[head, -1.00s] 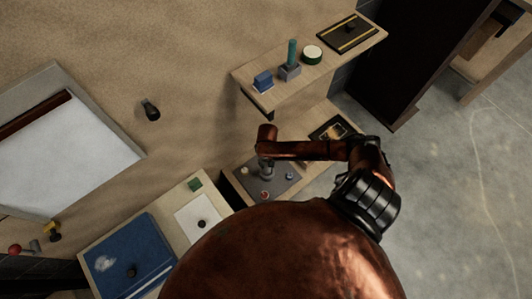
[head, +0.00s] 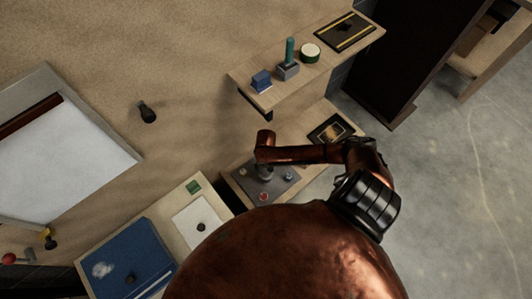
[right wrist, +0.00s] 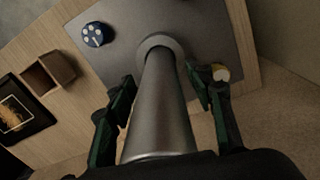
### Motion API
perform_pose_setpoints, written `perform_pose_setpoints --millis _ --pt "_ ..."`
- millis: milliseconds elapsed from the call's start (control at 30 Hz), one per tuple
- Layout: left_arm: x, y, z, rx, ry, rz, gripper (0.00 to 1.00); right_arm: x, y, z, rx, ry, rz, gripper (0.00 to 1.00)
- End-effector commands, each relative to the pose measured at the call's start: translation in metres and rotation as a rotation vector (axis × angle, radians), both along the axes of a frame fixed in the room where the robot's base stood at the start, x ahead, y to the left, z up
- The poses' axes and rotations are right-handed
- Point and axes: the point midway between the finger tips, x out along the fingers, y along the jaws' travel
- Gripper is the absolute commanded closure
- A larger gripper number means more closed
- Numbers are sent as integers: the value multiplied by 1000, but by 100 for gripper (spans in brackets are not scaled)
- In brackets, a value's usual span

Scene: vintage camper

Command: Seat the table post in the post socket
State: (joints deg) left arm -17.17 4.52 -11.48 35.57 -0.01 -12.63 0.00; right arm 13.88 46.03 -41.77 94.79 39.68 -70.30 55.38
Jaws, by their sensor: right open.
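The table post (right wrist: 160,115) is a smooth grey metal cylinder between my right fingers in the right wrist view. Its far end meets a round grey collar, the post socket (right wrist: 178,46), on a dark grey plate (right wrist: 215,28). How deep it sits inside the collar is hidden. My right gripper (right wrist: 160,78) is open, with one dark green finger on each side of the post and a gap visible on both sides. In the head view my right gripper (head: 265,160) is over the grey plate (head: 285,179), small and partly hidden by the wrist. My left gripper is out of view.
A blue round knob (right wrist: 96,34) and a pale knob (right wrist: 220,72) stand on the plate beside the collar. A small wooden box (right wrist: 57,67) and a black-framed picture (right wrist: 14,115) are at the left. A wooden shelf (head: 335,61) with several small items is above.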

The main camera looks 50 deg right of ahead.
Motion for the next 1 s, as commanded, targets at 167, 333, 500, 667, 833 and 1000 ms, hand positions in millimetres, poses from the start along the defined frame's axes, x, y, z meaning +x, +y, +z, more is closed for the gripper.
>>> perform_pose_setpoints --millis 167,333,500,667,833,1000 --pt "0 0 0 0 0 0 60 0 0 1 0 0 0 52" --pt "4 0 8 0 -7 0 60 1 0 21 1 -3 0 52" --pt "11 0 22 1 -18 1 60 1 0 59 1 -4 0 52" --pt "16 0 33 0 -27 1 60 1 0 91 1 -4 0 52" --pt "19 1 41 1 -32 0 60 0 1 114 1 -1 0 52" --pt "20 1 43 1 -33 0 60 0 1 123 1 0 0 52"
